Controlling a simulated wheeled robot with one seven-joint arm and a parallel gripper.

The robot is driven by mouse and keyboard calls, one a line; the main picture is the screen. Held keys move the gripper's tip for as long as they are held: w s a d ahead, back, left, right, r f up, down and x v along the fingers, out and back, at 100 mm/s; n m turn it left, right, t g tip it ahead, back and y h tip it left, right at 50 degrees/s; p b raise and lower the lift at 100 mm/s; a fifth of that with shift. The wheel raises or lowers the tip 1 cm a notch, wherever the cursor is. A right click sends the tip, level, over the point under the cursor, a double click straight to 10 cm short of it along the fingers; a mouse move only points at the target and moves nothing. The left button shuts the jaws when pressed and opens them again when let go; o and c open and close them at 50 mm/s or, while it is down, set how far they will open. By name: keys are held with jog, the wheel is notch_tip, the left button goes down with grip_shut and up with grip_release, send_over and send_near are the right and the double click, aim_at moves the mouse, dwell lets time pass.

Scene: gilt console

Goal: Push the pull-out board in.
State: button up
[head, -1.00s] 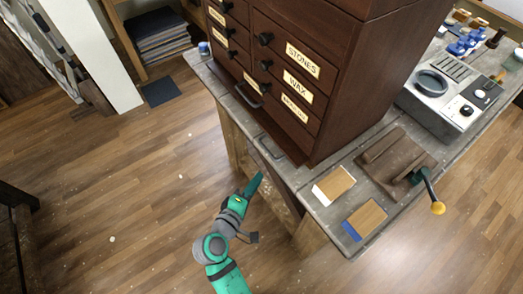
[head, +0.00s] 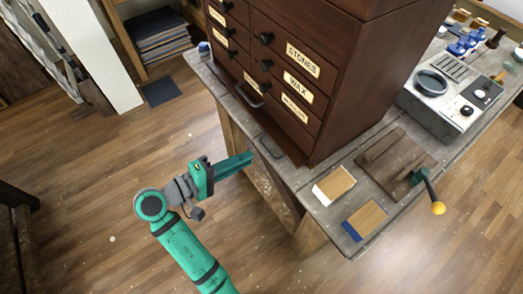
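A dark red-brown board (head: 284,143) sticks out as a thin ledge along the foot of the wooden drawer cabinet (head: 345,95), above the grey worktop. How far it stands out is hard to judge. A dark handle (head: 248,96) shows at the cabinet's lower front, and a grey handle (head: 270,147) lies near the worktop's front edge. My gripper (head: 250,159) is left of the grey handle in the picture, its green fingers pointing right towards the bench front. It appears apart from the board and holds nothing visible. The finger gap cannot be made out.
The grey worktop (head: 327,215) carries two small cards, a wooden block with a yellow-knobbed crank (head: 437,207), and a pale device (head: 450,95) with a round dish. Bottles stand at the back right. Open wooden floor (head: 90,215) lies left of the bench.

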jog(key=x, duration=0.7)
jog(key=shift+c, duration=0.4)
grip_shut()
dwell(0.9)
